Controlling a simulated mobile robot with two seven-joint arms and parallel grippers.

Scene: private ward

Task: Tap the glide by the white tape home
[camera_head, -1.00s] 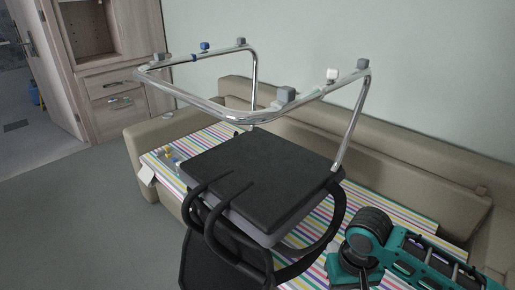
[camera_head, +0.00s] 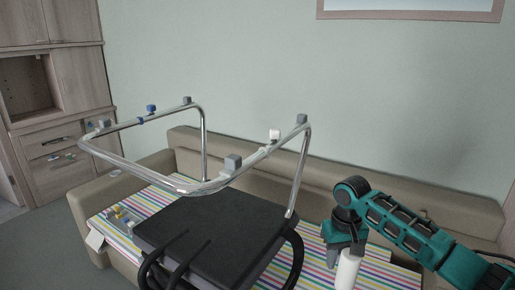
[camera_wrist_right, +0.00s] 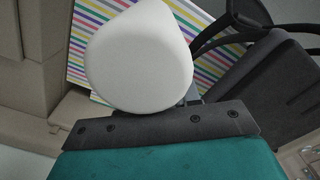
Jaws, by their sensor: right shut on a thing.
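An upturned black chair (camera_head: 215,222) lies with its chrome tube frame (camera_head: 205,187) in the air. Several block-like glides sit along the tubes. My right gripper (camera_head: 346,248) is shut on a white rounded tool (camera_head: 348,270), large in the wrist view (camera_wrist_right: 138,58), right of the chair.
The chair rests on a striped cover (camera_head: 130,200) over a beige sofa (camera_head: 400,205) against the wall. A wooden cabinet (camera_head: 50,110) stands at left. The space above the chair is free.

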